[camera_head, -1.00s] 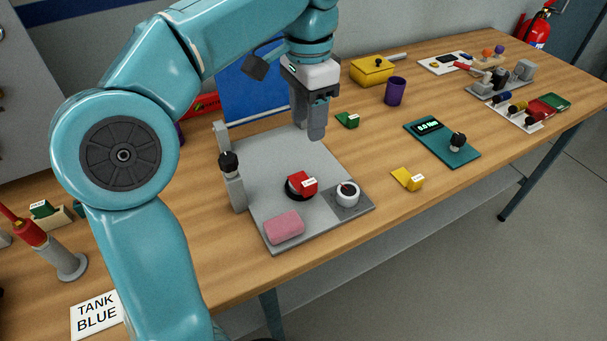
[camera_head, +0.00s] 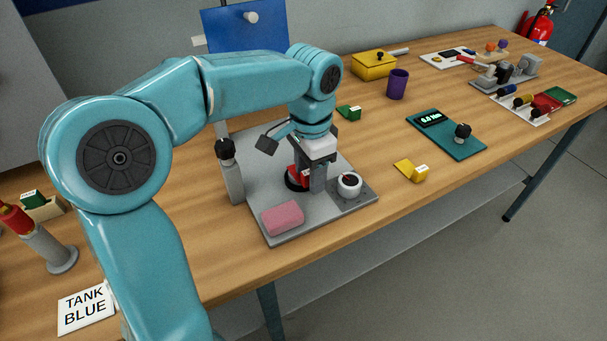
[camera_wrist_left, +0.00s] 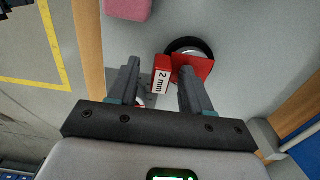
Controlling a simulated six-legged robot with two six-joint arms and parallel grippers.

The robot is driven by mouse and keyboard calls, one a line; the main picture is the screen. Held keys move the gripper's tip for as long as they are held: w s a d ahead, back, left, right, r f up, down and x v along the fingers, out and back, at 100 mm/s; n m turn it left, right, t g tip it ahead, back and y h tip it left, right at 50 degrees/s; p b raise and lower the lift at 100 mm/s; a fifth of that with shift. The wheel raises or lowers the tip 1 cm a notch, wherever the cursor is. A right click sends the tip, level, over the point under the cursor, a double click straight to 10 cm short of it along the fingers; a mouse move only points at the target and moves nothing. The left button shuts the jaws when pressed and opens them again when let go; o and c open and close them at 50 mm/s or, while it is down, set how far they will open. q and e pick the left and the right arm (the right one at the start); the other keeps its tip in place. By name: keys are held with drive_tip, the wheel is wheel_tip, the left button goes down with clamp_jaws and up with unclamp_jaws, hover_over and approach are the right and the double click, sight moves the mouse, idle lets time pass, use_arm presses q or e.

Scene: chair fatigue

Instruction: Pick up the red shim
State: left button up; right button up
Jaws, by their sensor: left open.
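The red shim (camera_head: 294,170) rests on a round black-rimmed seat (camera_head: 292,182) on the grey base plate (camera_head: 252,168), mostly hidden by my left gripper in the head view. In the left wrist view the shim (camera_wrist_left: 205,64) shows as a red plate with a block labelled "2 mm". My left gripper (camera_wrist_left: 158,72) is open and points down at the shim. The labelled block appears between its fingers, and the right-hand finger overlaps part of the red plate. I cannot tell whether a finger touches it. My right gripper is not in view.
A pink block (camera_head: 283,218) and a white round cup (camera_head: 349,184) sit on the same plate, close to the gripper. A black-knobbed post (camera_head: 229,170) stands at its left edge. A yellow shim (camera_head: 411,170) and a green one (camera_head: 349,112) lie on the table nearby.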

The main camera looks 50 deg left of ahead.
use_arm(q)
drive_tip(key=shift+s+f, duration=0.1)
drive_tip(key=shift+s, duration=0.05)
clamp_jaws()
